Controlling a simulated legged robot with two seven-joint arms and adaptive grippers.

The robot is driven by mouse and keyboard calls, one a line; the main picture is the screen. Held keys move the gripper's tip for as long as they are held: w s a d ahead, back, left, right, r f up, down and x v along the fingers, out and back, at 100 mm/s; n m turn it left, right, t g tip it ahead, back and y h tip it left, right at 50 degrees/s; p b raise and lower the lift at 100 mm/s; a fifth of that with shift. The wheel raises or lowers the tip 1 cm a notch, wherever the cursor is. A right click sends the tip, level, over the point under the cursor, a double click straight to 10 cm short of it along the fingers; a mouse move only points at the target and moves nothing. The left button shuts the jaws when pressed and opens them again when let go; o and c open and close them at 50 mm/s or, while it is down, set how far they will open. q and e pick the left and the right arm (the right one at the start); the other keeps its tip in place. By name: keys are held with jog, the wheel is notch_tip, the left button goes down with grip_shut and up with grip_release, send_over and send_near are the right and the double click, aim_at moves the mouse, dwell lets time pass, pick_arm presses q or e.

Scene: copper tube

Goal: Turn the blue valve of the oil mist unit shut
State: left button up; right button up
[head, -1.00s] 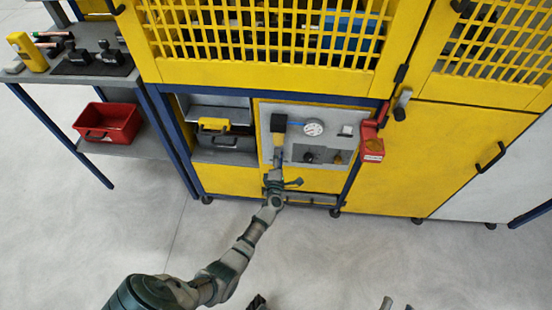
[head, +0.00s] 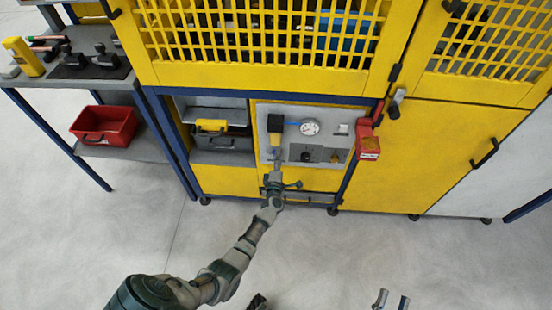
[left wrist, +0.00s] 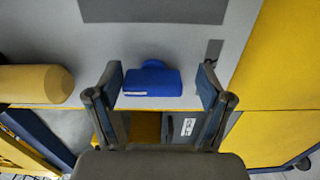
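The blue valve (left wrist: 152,80) shows as a short blue handle on the grey panel in the left wrist view. It sits between the two separated fingers of my left gripper (left wrist: 161,88), with gaps at both sides, so that gripper is open and empty around it. In the head view my left gripper (head: 276,157) is at the panel (head: 330,128), below the yellow bowl (head: 276,139), and it largely hides the valve. The bowl also shows at the left of the left wrist view (left wrist: 35,84). My right gripper (head: 391,300) is at the bottom edge, fingers apart and empty.
A round gauge (head: 310,128) and a short blue piece (head: 293,123) are beside the bowl. A red box (head: 369,147) hangs right of the panel. A side table with a red bin (head: 105,124) stands left. The floor in front is clear.

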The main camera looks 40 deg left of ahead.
pick_arm(q)
jog(key=shift+a+r, duration=0.1)
jog(key=shift+s+r, duration=0.1)
jog(key=v, duration=1.1)
jog(key=shift+s+d+f, duration=0.2)
jog(key=shift+s+d, duration=0.05)
jog(key=shift+s, duration=0.05)
